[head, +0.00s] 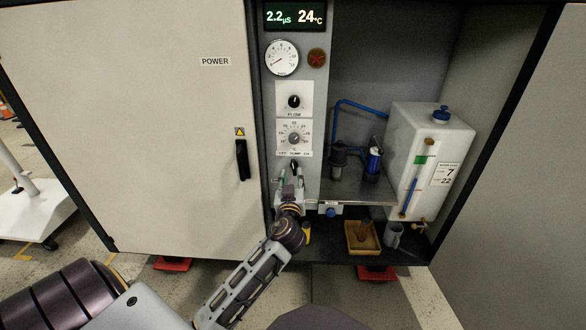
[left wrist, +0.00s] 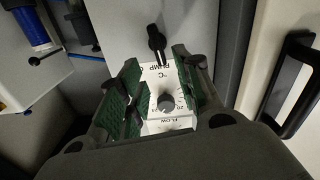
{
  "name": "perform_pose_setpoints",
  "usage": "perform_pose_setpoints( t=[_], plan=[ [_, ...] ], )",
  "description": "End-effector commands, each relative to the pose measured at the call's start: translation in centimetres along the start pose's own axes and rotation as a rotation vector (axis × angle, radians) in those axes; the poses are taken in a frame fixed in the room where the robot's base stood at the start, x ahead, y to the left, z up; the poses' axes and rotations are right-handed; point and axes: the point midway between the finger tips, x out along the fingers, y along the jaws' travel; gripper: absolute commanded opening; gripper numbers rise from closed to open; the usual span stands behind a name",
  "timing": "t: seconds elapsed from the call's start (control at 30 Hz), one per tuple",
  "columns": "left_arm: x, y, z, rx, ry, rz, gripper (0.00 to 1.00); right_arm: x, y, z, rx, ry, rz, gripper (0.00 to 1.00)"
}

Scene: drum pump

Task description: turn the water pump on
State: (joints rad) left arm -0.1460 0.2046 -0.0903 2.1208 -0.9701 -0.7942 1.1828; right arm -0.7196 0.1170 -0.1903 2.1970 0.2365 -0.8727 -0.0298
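The pump switch (head: 293,166) is a small black knob below the "OFF PUMP ON" label on the grey control panel (head: 312,128). It also shows in the left wrist view (left wrist: 157,40), just beyond the fingertips. My left gripper (head: 288,180) is at the lower end of the panel, right at the switch. In the left wrist view its green-padded fingers (left wrist: 156,66) are apart, with only panel visible between them. I cannot tell whether a finger touches the switch. My right gripper is not in view.
Above the switch are a temperature dial (head: 295,138), a flow knob (head: 294,101), a gauge (head: 282,58) and a dark red lamp (head: 316,57). A cabinet door handle (head: 242,160) stands out to the left. A white tank (head: 425,150) stands on the right.

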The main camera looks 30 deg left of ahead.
Motion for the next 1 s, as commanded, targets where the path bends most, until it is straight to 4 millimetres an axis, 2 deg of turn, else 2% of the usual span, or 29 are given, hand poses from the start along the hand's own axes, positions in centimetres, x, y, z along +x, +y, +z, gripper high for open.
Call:
perform_pose_setpoints(
  t=[0.6, 1.0],
  plan=[
    [5.5, 0.0, 0.0, 0.001, 0.001, 0.0, 0.34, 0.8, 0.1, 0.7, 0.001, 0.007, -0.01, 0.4],
    [7.2, -0.1, 0.0, 0.0, 0.0, -0.001, 0.34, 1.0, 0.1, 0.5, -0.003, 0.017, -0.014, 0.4]
  ],
)
